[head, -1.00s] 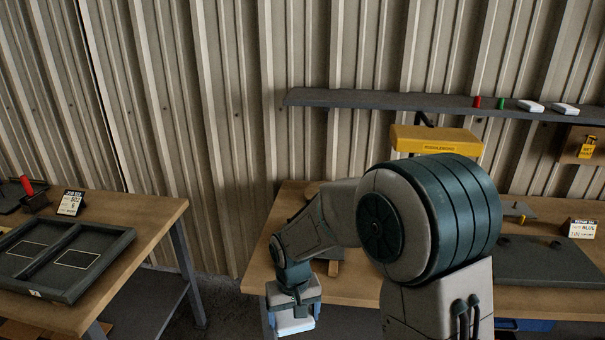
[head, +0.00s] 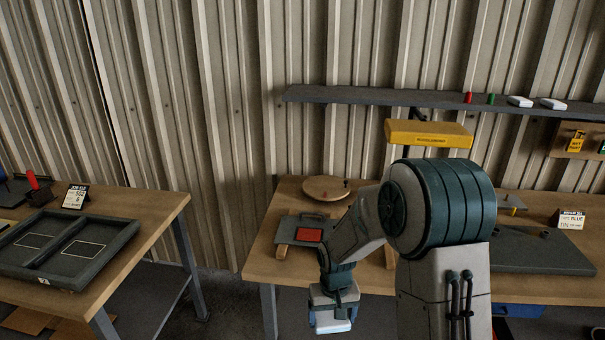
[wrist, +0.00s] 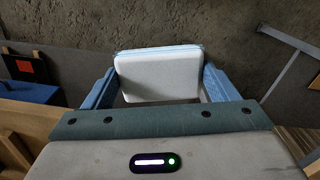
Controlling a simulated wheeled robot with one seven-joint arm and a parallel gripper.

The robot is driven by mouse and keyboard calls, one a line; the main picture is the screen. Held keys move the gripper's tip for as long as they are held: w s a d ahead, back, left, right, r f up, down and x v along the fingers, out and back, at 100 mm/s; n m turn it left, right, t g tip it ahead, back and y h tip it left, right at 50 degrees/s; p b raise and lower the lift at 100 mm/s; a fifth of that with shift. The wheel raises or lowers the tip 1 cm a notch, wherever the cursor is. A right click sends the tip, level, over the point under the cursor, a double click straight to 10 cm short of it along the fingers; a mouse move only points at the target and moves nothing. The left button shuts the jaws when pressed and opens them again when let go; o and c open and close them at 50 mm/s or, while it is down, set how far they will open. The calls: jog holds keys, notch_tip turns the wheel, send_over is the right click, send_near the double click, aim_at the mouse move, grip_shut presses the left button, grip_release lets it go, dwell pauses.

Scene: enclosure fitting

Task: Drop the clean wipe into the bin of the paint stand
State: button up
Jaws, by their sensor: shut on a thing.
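My gripper (head: 333,314) hangs low in front of the right bench's front edge, fingers down. It is shut on the wipe, a white pad with pale blue edges (wrist: 158,78), held between the two blue fingers in the wrist view. The pad's lower end also shows below the gripper in the head view (head: 333,327). Part of a blue container (head: 520,311) shows under the right part of that bench. A blue box (wrist: 32,93) is at the left of the wrist view; I cannot tell if it is the same one, or whether either is the stand's bin.
The right bench (head: 262,268) carries a grey panel with a red square (head: 309,235) on wooden supports, a round wooden disc (head: 325,187) and a dark board (head: 530,252). A left bench holds a dark two-part tray (head: 62,248). Open floor lies between the benches.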

jog(key=d+f+m, duration=0.1)
jog(key=d+f, duration=0.3)
jog(key=d, duration=0.3)
jog(key=shift+w+d+f, duration=0.15)
jog(key=shift+w+d, duration=0.25)
jog(key=shift+w, duration=0.05)
